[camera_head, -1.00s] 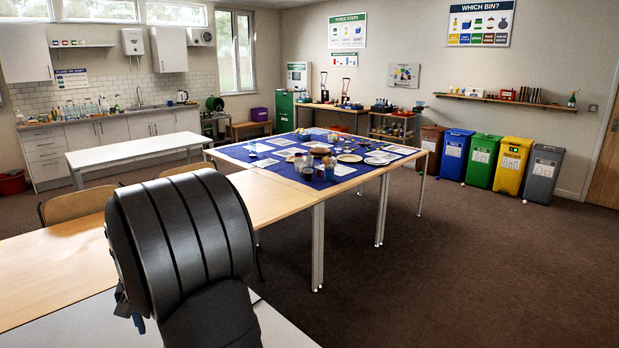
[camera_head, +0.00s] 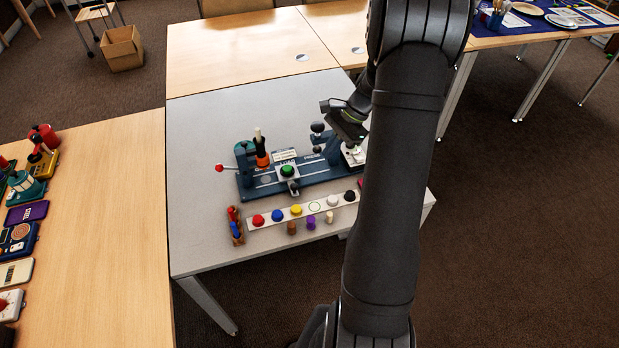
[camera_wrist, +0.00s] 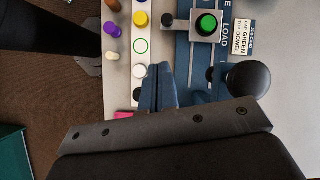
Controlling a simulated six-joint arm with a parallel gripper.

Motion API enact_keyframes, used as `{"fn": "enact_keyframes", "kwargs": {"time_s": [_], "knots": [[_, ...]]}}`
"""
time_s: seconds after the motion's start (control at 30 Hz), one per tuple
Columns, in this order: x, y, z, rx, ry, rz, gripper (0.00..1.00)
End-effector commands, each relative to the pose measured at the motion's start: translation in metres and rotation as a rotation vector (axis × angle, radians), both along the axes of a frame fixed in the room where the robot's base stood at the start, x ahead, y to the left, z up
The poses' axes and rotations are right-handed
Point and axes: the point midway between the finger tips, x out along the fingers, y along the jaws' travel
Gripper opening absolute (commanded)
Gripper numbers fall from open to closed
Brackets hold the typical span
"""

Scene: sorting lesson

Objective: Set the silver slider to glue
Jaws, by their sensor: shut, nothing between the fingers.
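A dark blue fixture board (camera_head: 262,190) lies on the grey table with a rail along it. What looks like the silver slider (camera_head: 282,178) is a square block at the board's middle with a green round piece (camera_head: 288,170) on it. In the wrist view the block (camera_wrist: 193,38) stands beside the word LOAD. The glue end, with an orange-and-black bottle (camera_head: 262,150), is at the left in the head view. My gripper (camera_wrist: 158,68) is shut and empty, above the board's front edge, apart from the slider. My arm hides part of the board's right end in the head view.
A white strip with coloured caps (camera_head: 296,209) runs in front of the board, with small pegs before it. A black knob (camera_wrist: 250,79) stands close to my gripper. A red-tipped lever (camera_head: 220,168) sticks out left. The back of the grey table (camera_head: 215,115) is clear.

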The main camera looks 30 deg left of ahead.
Motion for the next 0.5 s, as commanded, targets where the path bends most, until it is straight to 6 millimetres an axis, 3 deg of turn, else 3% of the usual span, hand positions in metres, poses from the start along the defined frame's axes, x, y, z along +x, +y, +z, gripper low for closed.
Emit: {"fn": "enact_keyframes", "kwargs": {"time_s": [0.03, 0.2, 0.33, 0.5], "knots": [[0.004, -0.014, -0.012, 0.016, 0.061, -0.100, 0.00], [0.013, -0.037, -0.033, 0.062, 0.197, -0.336, 0.00], [0.015, -0.042, -0.039, 0.079, 0.238, -0.405, 0.00], [0.009, -0.034, -0.051, 0.078, 0.244, -0.410, 0.00]]}}
